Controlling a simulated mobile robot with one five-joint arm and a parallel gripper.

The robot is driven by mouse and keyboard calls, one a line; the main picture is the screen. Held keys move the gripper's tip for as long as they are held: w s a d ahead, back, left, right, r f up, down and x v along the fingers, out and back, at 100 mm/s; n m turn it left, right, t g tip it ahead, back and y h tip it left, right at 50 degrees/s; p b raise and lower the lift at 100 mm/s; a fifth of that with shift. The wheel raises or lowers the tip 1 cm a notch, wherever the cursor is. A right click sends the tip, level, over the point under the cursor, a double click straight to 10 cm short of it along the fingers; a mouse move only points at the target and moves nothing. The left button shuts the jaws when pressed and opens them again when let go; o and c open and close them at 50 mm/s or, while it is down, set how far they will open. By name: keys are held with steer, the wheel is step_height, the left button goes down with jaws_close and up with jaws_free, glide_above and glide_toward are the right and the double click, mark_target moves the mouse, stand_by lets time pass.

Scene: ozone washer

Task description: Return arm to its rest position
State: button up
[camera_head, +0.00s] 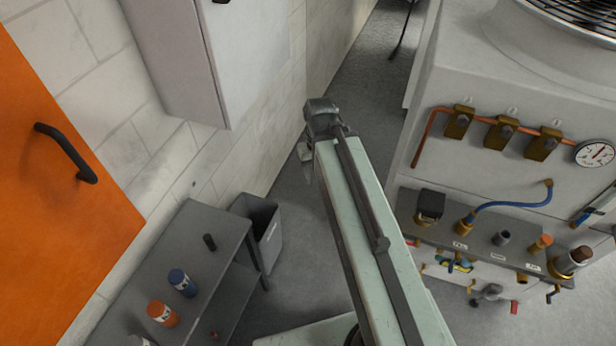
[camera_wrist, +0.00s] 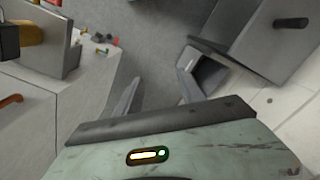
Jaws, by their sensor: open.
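My arm reaches up from the bottom of the head view to the middle. My gripper (camera_head: 306,152) hangs at its far end, above the grey floor, in the gap between the left wall and the machine. The arm hides part of the gripper there. In the wrist view my gripper (camera_wrist: 160,92) shows two grey fingers spread apart with bare floor between them. It is open and holds nothing.
The washer (camera_head: 520,110) with valves and a gauge stands close on the right. A grey shelf (camera_head: 165,250) with several bottles and a grey bin (camera_head: 262,225) stand at left. A white cabinet (camera_head: 185,60) and orange door (camera_head: 50,200) line the wall. Floor between is free.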

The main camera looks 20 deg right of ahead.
steer(key=a+f+b, duration=0.2)
steer(key=a, duration=0.1)
steer(key=shift+s+a+f, duration=0.1)
steer(key=shift+a+f, duration=0.15)
steer(key=shift+a, duration=0.05)
steer(key=shift+c, duration=1.2)
